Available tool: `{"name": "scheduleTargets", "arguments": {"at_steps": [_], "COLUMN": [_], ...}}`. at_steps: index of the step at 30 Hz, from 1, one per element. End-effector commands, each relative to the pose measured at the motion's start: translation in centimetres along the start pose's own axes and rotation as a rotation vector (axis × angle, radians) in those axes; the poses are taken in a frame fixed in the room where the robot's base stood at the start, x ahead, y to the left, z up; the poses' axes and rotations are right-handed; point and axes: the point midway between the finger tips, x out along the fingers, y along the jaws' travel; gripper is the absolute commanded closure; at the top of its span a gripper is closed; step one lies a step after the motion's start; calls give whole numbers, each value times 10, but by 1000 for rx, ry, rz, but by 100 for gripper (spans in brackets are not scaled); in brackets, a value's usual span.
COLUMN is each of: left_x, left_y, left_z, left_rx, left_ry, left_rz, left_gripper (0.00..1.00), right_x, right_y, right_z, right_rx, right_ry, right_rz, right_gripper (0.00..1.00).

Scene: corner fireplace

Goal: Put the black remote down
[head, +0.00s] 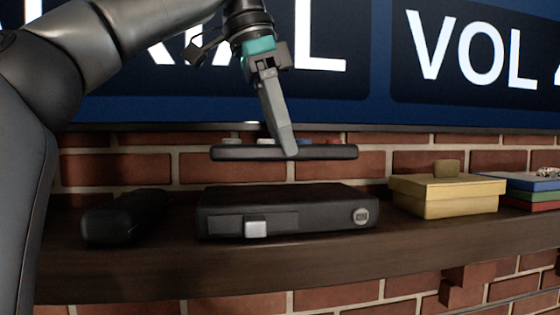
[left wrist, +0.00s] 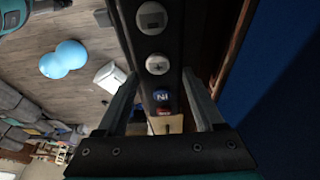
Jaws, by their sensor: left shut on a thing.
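The black remote (head: 235,153) is a long dark bar with coloured buttons on top. My left gripper (head: 286,148) is shut on it and holds it level, above a black box-shaped device on the wooden mantel. In the left wrist view the remote (left wrist: 150,65) runs between the two fingers of my left gripper (left wrist: 162,108), with round grey, blue and red buttons showing. The mantel shelf (head: 300,262) is dark brown. My right gripper is not in view.
The black device (head: 285,205) stands mid-shelf, directly below the remote. A black rounded case (head: 122,215) lies to its left. A yellow box (head: 445,198) with a small brown block (head: 446,168) on top stands to the right, beside stacked books (head: 535,190). A large screen (head: 350,100) is behind.

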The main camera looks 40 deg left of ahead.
Motion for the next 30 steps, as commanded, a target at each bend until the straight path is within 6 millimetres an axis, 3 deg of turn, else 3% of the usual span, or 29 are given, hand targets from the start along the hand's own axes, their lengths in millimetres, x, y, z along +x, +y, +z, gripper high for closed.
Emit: {"name": "scheduleTargets", "arguments": {"at_steps": [17, 29, 30], "left_x": [39, 43, 44], "left_y": [-3, -3, -3], "left_z": [12, 13, 13], "left_rx": [-2, 0, -1], "left_ry": [1, 2, 1], "left_rz": [1, 0, 0], "left_gripper": [96, 96, 27], "right_x": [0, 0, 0], "right_y": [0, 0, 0], "right_z": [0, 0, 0], "right_rx": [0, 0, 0], "right_ry": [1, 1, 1], "right_rz": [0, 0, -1], "right_gripper": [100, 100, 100]}}
